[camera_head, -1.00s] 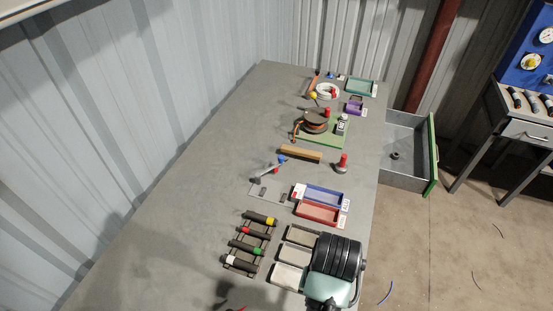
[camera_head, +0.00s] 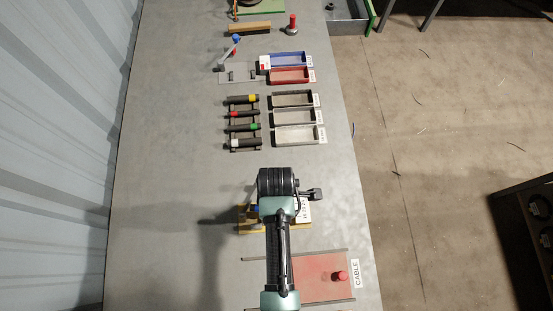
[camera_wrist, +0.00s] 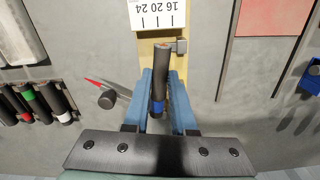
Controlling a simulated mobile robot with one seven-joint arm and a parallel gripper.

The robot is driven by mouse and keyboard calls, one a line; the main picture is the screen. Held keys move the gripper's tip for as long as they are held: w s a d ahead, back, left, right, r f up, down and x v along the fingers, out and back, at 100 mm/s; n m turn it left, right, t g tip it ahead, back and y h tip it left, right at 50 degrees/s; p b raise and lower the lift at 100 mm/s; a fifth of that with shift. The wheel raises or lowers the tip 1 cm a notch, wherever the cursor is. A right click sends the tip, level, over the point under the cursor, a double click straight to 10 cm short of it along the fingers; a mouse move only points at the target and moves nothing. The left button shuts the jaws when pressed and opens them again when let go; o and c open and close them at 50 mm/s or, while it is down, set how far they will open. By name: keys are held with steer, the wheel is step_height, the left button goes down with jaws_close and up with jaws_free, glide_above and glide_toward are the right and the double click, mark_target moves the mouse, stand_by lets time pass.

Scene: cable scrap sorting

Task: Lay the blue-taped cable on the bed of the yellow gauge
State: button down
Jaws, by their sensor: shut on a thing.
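The blue-taped cable (camera_wrist: 160,68) is a short dark piece with a band of blue tape. In the wrist view it is between the two blue fingers of my gripper (camera_wrist: 158,85), which is shut on it. The yellow gauge (camera_wrist: 148,53) lies beneath, with a white scale label (camera_wrist: 158,15) reading 16, 20, 24. The cable appears over the gauge; whether it touches the bed is hard to tell. In the head view the yellow gauge (camera_head: 245,229) shows at the edges of my arm, which hides the fingers and most of the cable.
A rack of taped cables (camera_head: 242,124) and several shallow trays (camera_head: 297,134) stand farther back. A red panel with a red knob (camera_head: 341,276) lies at the front right. A red-tipped pointer with a dark knob (camera_wrist: 107,100) is beside the gauge. The table's left side is clear.

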steer(key=shift+s+f+n, duration=0.5)
steer(key=shift+n, duration=0.4)
steer(key=shift+a+f+b, duration=0.1)
steer(key=shift+f+b, duration=1.1)
steer(key=shift+b, duration=0.1)
steer(key=shift+r+p, duration=0.15)
steer(key=shift+p, duration=0.15)
steer(key=shift+f, duration=0.35)
steer(key=shift+f+b, duration=0.3)
steer(key=c, duration=0.7)
jaws_free()
